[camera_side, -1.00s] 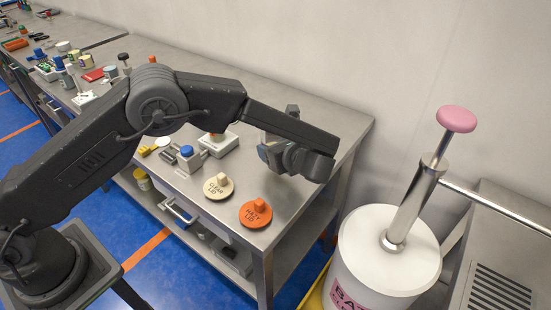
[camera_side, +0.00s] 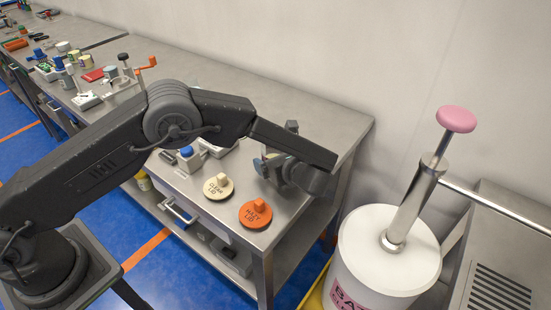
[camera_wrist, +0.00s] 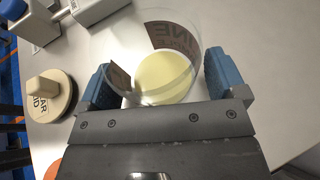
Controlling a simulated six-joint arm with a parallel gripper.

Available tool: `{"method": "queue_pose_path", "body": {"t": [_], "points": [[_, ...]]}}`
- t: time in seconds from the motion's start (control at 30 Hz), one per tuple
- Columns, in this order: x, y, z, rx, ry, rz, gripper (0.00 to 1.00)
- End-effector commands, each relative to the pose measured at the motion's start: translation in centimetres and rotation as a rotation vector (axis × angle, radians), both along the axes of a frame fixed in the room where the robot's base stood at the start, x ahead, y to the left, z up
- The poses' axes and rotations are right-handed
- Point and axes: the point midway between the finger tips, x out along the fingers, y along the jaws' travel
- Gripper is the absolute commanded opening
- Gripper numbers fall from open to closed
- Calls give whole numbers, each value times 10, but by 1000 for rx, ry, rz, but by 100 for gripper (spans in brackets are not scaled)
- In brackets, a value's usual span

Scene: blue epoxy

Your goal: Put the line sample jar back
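In the wrist view a clear glass jar (camera_wrist: 163,78) with pale yellow contents is seen from above. Its brown label bears letters that read "…INE". My gripper (camera_wrist: 162,75) has one blue finger on either side of the jar; the fingers look spread, with a narrow gap at the right finger. I see no clear pinch on the glass. In the side view my gripper (camera_side: 268,166) is low over the right part of the steel bench, right of the round lids. The jar is not clearly visible there.
A cream lid (camera_side: 217,187) and an orange lid (camera_side: 255,213) lie near the bench's front edge. The bench behind my gripper is clear. A white drum (camera_side: 388,250) stands right.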

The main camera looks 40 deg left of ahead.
Motion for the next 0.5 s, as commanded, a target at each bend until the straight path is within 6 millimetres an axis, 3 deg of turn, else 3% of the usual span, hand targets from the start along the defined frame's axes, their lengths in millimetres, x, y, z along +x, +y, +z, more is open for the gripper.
{"method": "queue_pose_path", "body": {"t": [0.3,0.5], "points": [[-1,-2,5,0,0,-1,90],[-12,-30,17,-2,-1,-5,90]]}}
